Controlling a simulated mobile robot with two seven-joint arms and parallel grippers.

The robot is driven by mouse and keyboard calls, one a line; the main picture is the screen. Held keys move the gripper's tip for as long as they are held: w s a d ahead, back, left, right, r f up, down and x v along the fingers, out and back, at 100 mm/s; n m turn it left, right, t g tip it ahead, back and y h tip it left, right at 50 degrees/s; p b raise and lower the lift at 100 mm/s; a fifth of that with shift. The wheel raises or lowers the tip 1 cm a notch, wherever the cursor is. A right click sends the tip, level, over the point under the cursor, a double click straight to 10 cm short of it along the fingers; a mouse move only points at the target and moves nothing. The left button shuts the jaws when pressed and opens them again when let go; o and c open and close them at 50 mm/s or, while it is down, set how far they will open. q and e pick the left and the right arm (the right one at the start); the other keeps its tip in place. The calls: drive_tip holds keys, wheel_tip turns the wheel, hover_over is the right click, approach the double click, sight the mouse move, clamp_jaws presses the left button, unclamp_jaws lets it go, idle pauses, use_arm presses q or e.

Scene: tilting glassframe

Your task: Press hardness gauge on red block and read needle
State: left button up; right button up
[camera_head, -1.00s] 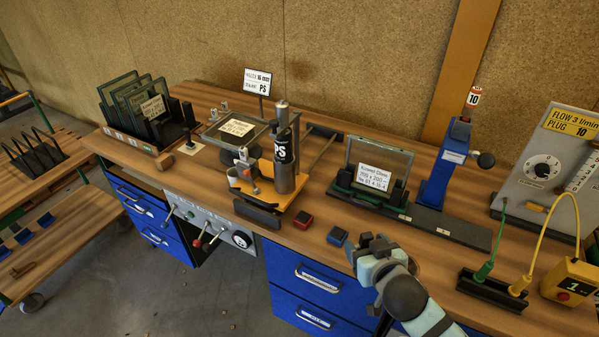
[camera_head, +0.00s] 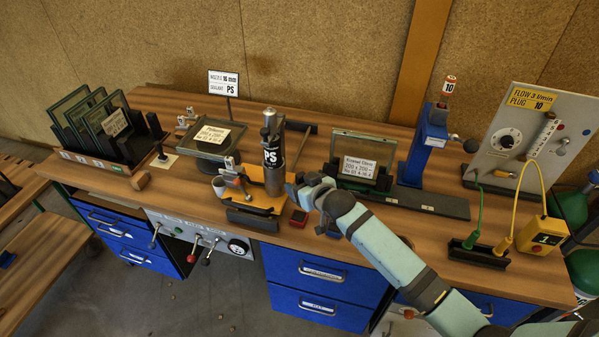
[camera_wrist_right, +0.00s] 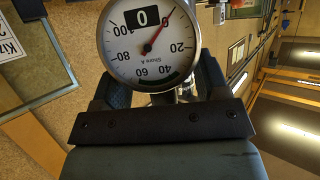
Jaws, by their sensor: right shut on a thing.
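The red block (camera_head: 298,217) sits on the bench near its front edge. My right gripper (camera_head: 297,188) is just above and behind it in the head picture. I cannot tell whether anything touches the block. In the right wrist view my right gripper is shut on the hardness gauge (camera_wrist_right: 150,45), a round white dial marked Shore A. Its red needle points to the upper right, close to the 0 mark, and a black window on the dial shows 0. The gauge's tip is hidden. The red block does not show in the wrist view. My left gripper is not in view.
A blue block (camera_head: 325,226) lies right of the red one, partly covered by my arm. A labelled glass pane (camera_head: 360,157) stands behind right. A black socket strip (camera_head: 478,254) is further right.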

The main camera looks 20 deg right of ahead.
drive_tip(key=shift+w+r, duration=0.3)
drive_tip(key=shift+w, duration=0.3)
drive_tip(key=shift+f+b, duration=0.4)
wheel_tip(320, 180, down, 4)
drive_tip(key=b, duration=0.4)
drive_tip(key=shift+a+f, duration=0.1)
drive_tip(key=shift+f+b, duration=0.5)
drive_tip(key=shift+b, duration=0.15)
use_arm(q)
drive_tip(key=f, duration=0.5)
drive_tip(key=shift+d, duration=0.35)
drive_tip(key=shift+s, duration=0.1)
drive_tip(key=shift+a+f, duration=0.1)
use_arm(e)
drive_tip(key=shift+f, duration=0.15)
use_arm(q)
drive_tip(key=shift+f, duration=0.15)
use_arm(e)
drive_tip(key=shift+f, duration=0.4)
